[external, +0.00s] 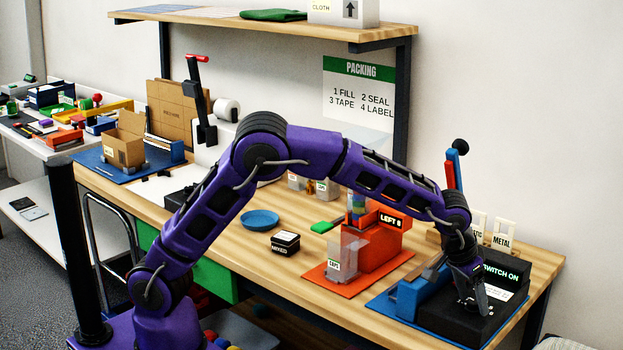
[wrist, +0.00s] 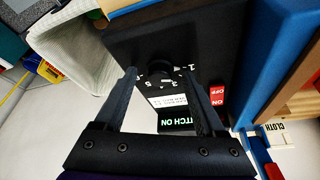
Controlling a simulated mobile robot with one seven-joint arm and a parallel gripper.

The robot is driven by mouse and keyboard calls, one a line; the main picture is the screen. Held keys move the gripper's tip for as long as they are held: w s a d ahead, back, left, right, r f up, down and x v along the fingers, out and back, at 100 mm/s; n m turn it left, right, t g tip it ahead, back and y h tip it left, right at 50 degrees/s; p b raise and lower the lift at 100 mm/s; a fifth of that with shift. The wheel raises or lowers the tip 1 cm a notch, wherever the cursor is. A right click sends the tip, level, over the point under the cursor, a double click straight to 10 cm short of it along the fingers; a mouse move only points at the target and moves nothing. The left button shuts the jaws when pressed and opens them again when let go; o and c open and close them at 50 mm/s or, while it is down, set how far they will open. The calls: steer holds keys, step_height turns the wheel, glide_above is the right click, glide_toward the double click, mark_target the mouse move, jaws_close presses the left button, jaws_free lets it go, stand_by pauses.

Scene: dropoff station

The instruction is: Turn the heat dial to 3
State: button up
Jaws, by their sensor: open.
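The heat dial (wrist: 159,68) is a small dark round knob on the face of a black box, with white numbers around it. I cannot read its setting. The black box (wrist: 205,45) also shows at the right end of the bench in the external view (external: 497,262). My gripper (wrist: 160,78) is open, with one finger on each side of the dial. I cannot tell whether the fingers touch it. In the external view my gripper (external: 474,300) is low over the box, and the dial is hidden there.
The box has a red ON/OFF switch (wrist: 217,96) and a lit sign (wrist: 178,121) reading "SWITCH ON". A blue fixture (external: 405,298) stands close left of the box. An orange unit (external: 368,250) marked LEFT is farther left. The bench's front edge is close.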

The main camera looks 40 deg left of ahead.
jaws_close()
stand_by(0.3)
steer(key=shift+m, duration=0.3)
steer(key=m, duration=0.1)
steer(key=m+g+h, duration=0.1)
steer(key=m, duration=0.3)
steer(key=shift+w+a+r+h+p, duration=0.1)
steer(key=shift+w+a+h+p, duration=0.15)
steer(key=shift+h+p, duration=0.15)
steer(key=m+g+p, duration=0.1)
steer(key=m, duration=0.2)
steer(key=m+g+p, duration=0.1)
steer(key=m, duration=0.2)
steer(key=shift+g+h, duration=0.3)
steer(key=shift+h, duration=0.1)
steer(key=shift+m, duration=0.3)
